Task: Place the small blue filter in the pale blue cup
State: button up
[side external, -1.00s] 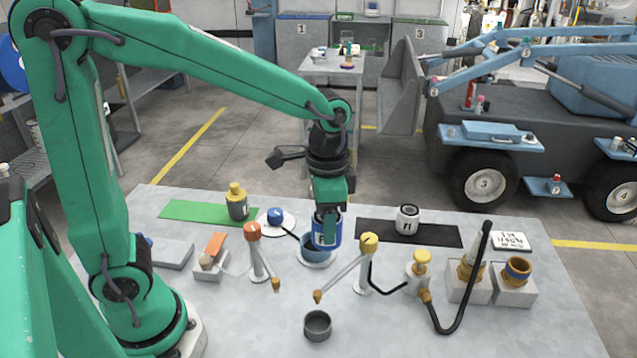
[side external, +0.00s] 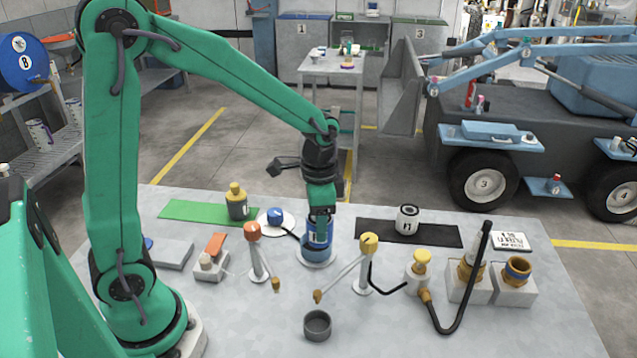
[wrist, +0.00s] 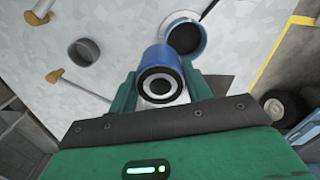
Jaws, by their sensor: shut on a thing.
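My gripper (side external: 320,218) is shut on the small blue filter (side external: 317,236), which has a pale label. In the side view the filter stands nearly upright and overlaps the back rim of the pale blue cup (side external: 316,255). The cup sits on a white round saucer (side external: 331,262). In the wrist view the filter (wrist: 160,60) is between my fingers, its ringed end facing the camera. There the cup (wrist: 202,48) shows just past the filter, its dark inside open. The filter's lower end is hidden, and I cannot tell its height over the cup.
An orange-topped stand (side external: 255,255) is left of the cup and a yellow-topped stand (side external: 364,270) right. A grey cup (side external: 317,326) is in front. A yellow-capped bottle (side external: 237,205) stands on a green mat (side external: 185,211).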

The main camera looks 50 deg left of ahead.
jog(key=shift+w+a+f, duration=0.35)
jog(key=shift+a+f, duration=0.35)
jog(key=shift+f, duration=0.45)
jog(key=shift+w+a+f, duration=0.35)
jog(key=shift+a+f, duration=0.35)
jog(key=shift+f, duration=0.4)
jog(key=shift+w+a+f, duration=0.35)
jog(key=shift+a+f, duration=0.35)
jog(key=shift+f, duration=0.45)
jog(key=shift+f, duration=0.15)
jog(key=o, duration=1.1)
notch_tip(320, 180, up, 12)
jog(key=shift+r, duration=0.15)
